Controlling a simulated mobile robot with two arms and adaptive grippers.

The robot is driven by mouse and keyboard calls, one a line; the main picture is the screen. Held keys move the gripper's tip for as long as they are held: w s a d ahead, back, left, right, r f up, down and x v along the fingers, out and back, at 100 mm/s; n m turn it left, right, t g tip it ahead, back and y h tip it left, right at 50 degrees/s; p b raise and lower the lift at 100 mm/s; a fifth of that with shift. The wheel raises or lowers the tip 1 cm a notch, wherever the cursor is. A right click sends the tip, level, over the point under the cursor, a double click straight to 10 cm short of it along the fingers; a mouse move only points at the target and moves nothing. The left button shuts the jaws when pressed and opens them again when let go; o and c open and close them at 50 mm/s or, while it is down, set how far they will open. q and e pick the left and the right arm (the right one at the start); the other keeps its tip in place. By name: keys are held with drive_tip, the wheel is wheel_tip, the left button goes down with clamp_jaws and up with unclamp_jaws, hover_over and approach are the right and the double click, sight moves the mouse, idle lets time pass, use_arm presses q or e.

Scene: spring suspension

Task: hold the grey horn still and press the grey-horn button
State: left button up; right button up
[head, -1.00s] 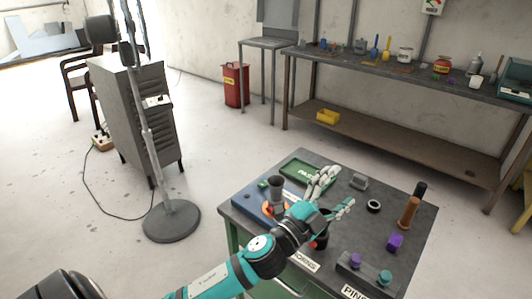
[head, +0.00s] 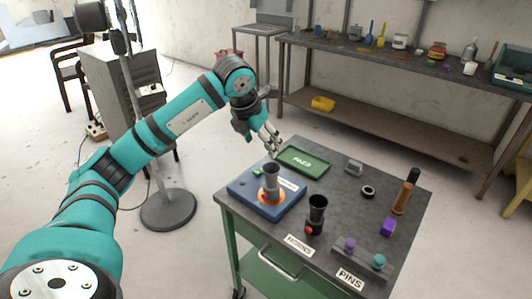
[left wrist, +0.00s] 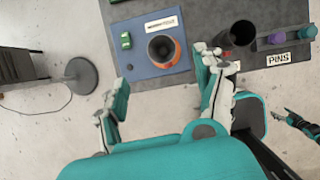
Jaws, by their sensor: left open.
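The grey horn (head: 272,174) stands upright in an orange ring on a blue base (head: 240,187) at the table's left; it also shows from above in the left wrist view (left wrist: 163,48). A small green piece (head: 258,172), possibly its button, sits on the base beside the horn and also shows in the left wrist view (left wrist: 126,40). My left gripper (head: 273,145) is open and empty, above the table's back left edge, behind the horn and apart from it. Its spread fingers (left wrist: 162,78) show in the left wrist view. A small teal and dark shape, probably my right gripper (left wrist: 288,115), shows at that view's right.
A black horn (head: 317,210) with a red part stands right of the blue base. A green tray (head: 303,161), pin block (head: 360,258), purple block (head: 388,227) and upright brown cylinder (head: 402,198) share the table. A floor stand (head: 167,210) is at left.

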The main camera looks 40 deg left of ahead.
sight(274, 174)
use_arm(q)
drive_tip(key=p+x, duration=0.2)
drive_tip(key=x, duration=1.5)
drive_tip(key=shift+d+f, duration=0.1)
drive_tip(key=shift+f, duration=0.05)
use_arm(e)
drive_tip(key=shift+d+r, duration=0.25)
drive_tip(key=shift+r, duration=1)
use_arm(q)
drive_tip(key=c, duration=1.3)
clamp_jaws()
drive_tip(key=shift+o, duration=2.1)
unclamp_jaws()
clamp_jaws()
use_arm(e)
drive_tip(key=shift+a, duration=0.2)
drive_tip(key=shift+c, duration=0.4)
drive_tip(key=shift+d, duration=0.2)
clamp_jaws()
